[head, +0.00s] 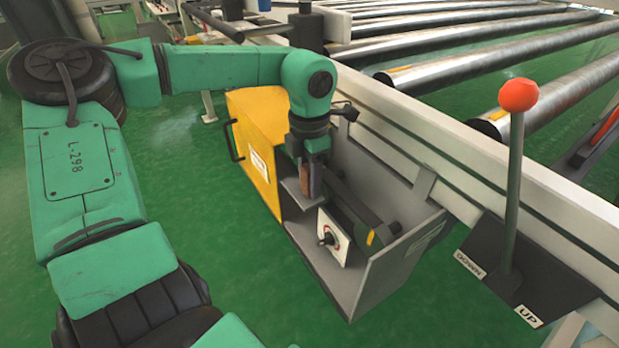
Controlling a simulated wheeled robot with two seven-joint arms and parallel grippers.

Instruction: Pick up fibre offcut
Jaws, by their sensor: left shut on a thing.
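My left gripper (309,190) points down over the open grey bin beside the yellow box. It is shut on a small brownish piece, probably the fibre offcut (302,178), which shows only partly between the fingers. The fingers hide the rest of it, so its full shape cannot be told. My right gripper is not in view.
A yellow box (256,165) with a black handle joins the grey bin (375,288). A dark roller (352,212) and a knob panel (333,238) sit at the bin. A red-knobbed lever (518,95) stands right. Metal rollers (450,65) lie behind the white rail (470,150).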

